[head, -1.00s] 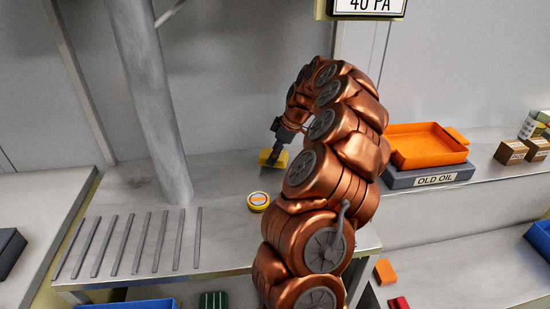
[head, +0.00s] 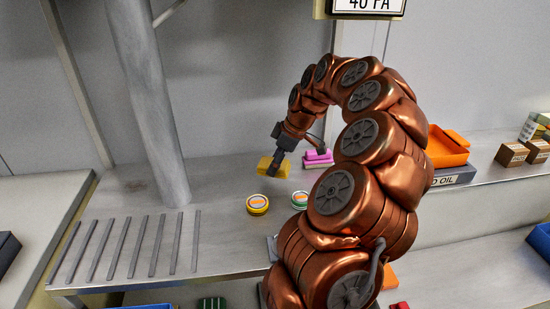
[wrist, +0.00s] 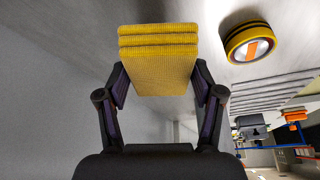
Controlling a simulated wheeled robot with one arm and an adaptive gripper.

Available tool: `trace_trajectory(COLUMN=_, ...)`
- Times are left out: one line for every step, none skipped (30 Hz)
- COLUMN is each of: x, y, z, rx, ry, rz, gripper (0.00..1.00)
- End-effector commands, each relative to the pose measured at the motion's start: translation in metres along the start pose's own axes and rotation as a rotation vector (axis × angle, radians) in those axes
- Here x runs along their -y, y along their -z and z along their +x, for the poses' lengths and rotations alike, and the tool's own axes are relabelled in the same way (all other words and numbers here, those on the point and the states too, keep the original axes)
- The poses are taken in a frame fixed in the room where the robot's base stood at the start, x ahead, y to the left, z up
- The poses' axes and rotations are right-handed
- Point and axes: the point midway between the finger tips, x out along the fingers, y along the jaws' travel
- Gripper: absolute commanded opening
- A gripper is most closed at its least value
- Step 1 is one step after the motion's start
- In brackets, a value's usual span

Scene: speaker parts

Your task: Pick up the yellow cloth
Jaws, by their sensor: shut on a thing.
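The yellow cloth (wrist: 158,62) is a folded, layered block between the two fingers of my gripper (wrist: 158,85) in the wrist view. The fingers press on its left and right sides. In the head view the cloth (head: 265,166) shows at the tip of my gripper (head: 273,168), over the grey bench. It looks slightly tilted and seems raised off the surface, though the gap is hard to judge. Part of the cloth is hidden behind the fingers in the head view.
A round yellow tin (head: 257,205) stands just in front, and a green-rimmed tin (head: 300,200) to its right. A pink stack (head: 318,158) lies right of my gripper. A thick grey post (head: 150,110) stands at left. An orange tray (head: 446,148) is behind my arm.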

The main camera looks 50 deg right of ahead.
Motion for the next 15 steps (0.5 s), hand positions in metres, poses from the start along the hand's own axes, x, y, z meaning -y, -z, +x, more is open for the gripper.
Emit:
trace_trajectory(x=0.009, y=-0.003, z=-0.001, rx=-0.001, ry=-0.001, rz=0.0, gripper=0.27)
trace_trajectory(x=0.013, y=-0.004, z=-0.002, rx=-0.001, ry=-0.001, rz=0.0, gripper=0.27)
trace_trajectory(x=0.02, y=-0.006, z=-0.004, rx=0.0, ry=-0.002, rz=-0.002, gripper=0.27)
trace_trajectory(x=0.025, y=-0.007, z=-0.005, rx=-0.001, ry=-0.002, rz=-0.002, gripper=0.27)
trace_trajectory(x=0.03, y=-0.008, z=-0.006, rx=-0.002, ry=-0.002, rz=-0.001, gripper=0.27)
trace_trajectory(x=0.035, y=-0.01, z=-0.007, rx=-0.002, ry=-0.003, rz=0.0, gripper=0.27)
trace_trajectory(x=0.04, y=-0.011, z=-0.008, rx=-0.001, ry=-0.004, rz=0.0, gripper=0.27)
trace_trajectory(x=0.045, y=-0.013, z=-0.009, rx=-0.001, ry=-0.003, rz=-0.001, gripper=0.27)
trace_trajectory(x=0.051, y=-0.014, z=-0.01, rx=-0.001, ry=-0.003, rz=-0.002, gripper=0.27)
trace_trajectory(x=0.055, y=-0.015, z=-0.011, rx=-0.001, ry=-0.004, rz=-0.001, gripper=0.27)
trace_trajectory(x=0.059, y=-0.016, z=-0.013, rx=-0.001, ry=-0.005, rz=0.0, gripper=0.27)
trace_trajectory(x=0.063, y=-0.017, z=-0.014, rx=-0.001, ry=-0.005, rz=0.0, gripper=0.27)
trace_trajectory(x=0.067, y=-0.018, z=-0.014, rx=-0.001, ry=-0.005, rz=0.0, gripper=0.27)
trace_trajectory(x=0.07, y=-0.019, z=-0.015, rx=-0.001, ry=-0.005, rz=0.0, gripper=0.27)
trace_trajectory(x=0.074, y=-0.02, z=-0.015, rx=-0.001, ry=-0.003, rz=0.0, gripper=0.27)
